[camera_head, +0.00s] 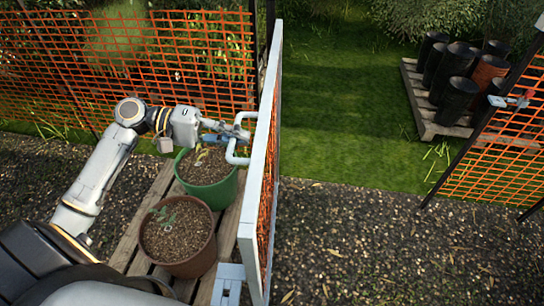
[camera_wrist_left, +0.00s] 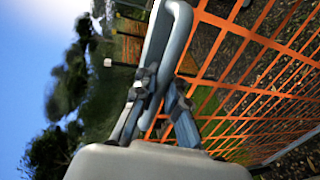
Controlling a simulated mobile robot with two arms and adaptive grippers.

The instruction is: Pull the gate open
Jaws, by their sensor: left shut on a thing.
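The gate (camera_head: 250,236) has a pale metal frame filled with orange mesh. It stands swung out toward me, seen nearly edge-on in the head view, with an open gap to its right. A pale bent bar handle (camera_head: 231,153) sticks out from its left face. My left gripper (camera_head: 229,135) is shut on this handle. In the left wrist view the fingers (camera_wrist_left: 160,98) close around the handle bar (camera_wrist_left: 179,45), with the orange mesh (camera_wrist_left: 235,75) just behind. My right gripper is not in view.
A green pot (camera_head: 212,196) and a brown pot (camera_head: 186,262) stand on a wooden pallet (camera_head: 140,262) left of the gate. Orange fence (camera_head: 215,50) runs behind. Black tubes (camera_head: 457,95) stand on a pallet (camera_head: 425,126) beyond the gap. Grass and gravel in the gap are clear.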

